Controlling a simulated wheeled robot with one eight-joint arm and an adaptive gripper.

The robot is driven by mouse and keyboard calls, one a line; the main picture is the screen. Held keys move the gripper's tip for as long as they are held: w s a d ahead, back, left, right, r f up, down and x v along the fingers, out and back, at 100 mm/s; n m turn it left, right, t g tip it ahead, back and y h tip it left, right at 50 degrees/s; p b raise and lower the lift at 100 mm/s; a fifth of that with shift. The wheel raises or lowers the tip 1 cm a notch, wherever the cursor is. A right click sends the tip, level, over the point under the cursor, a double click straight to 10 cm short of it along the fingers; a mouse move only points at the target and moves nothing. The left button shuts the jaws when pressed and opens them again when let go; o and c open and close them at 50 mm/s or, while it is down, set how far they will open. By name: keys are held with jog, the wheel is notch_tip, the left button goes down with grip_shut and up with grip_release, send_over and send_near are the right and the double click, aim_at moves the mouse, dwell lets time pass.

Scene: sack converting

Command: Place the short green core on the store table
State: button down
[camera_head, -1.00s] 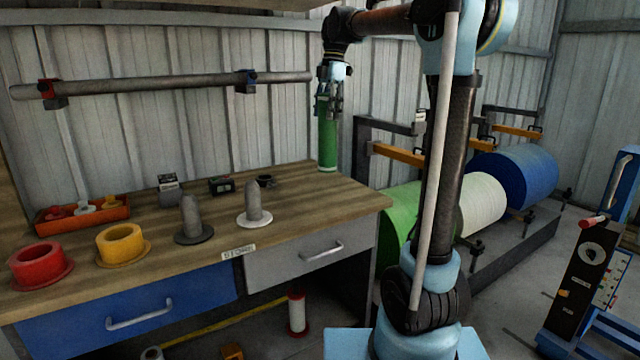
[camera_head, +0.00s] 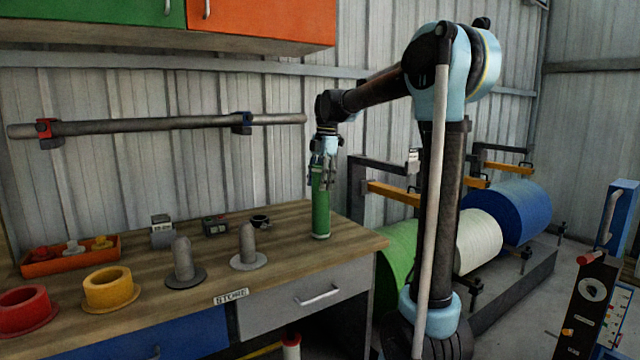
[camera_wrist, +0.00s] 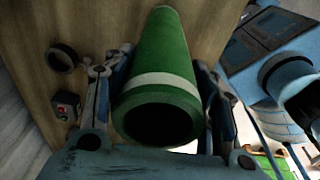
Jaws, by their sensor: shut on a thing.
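The short green core (camera_head: 321,208) is upright at the right end of the wooden store table (camera_head: 345,232), which has a "STORE" label on its front edge. My gripper (camera_head: 323,178) points down from above and is shut around the core's upper part. In the wrist view the green core (camera_wrist: 163,85) lies between the two fingers of my gripper (camera_wrist: 160,95), with its hollow end and a pale band near the camera. The core's lower end appears at the table top; whether it bears on the wood I cannot tell.
Two grey pegs on round bases (camera_head: 184,262) (camera_head: 248,246) stand left of the core. A yellow flanged ring (camera_head: 108,288), a red one (camera_head: 25,310) and an orange tray (camera_head: 70,256) are farther left. A black ring (camera_head: 260,221) and small device (camera_head: 215,226) are behind. Large rolls (camera_head: 523,212) stand at right.

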jog(key=c, duration=0.7)
grip_release()
notch_tip(320, 180, up, 12)
jog(key=d, duration=0.1)
jog(key=s+d+f+m+t, duration=0.1)
jog(key=s+d+f+m, duration=1.15)
jog(key=s, duration=0.35)
jog(key=s+d+f+m, duration=0.2)
jog(key=s+f+m, duration=0.2)
jog(key=f, duration=0.4)
jog(key=s+d+f+m+t, duration=0.1)
jog(key=s+d+f+m, duration=0.2)
jog(key=s+f, duration=0.4)
jog(key=s+d+f+m+h, duration=0.1)
jog(key=s+d+f+m, duration=0.1)
jog(key=s+f+m, duration=0.3)
jog(key=shift+s+d+f+t, duration=0.1)
jog(key=shift+s+f+t, duration=0.05)
jog(key=shift+f, duration=0.55)
jog(key=shift+s+d+f+t, duration=0.1)
jog(key=shift+s+f, duration=0.1)
jog(key=shift+f, duration=0.45)
jog(key=shift+s+d+f+t, duration=0.1)
jog(key=shift+s+f+t, duration=0.05)
jog(key=shift+f, duration=0.55)
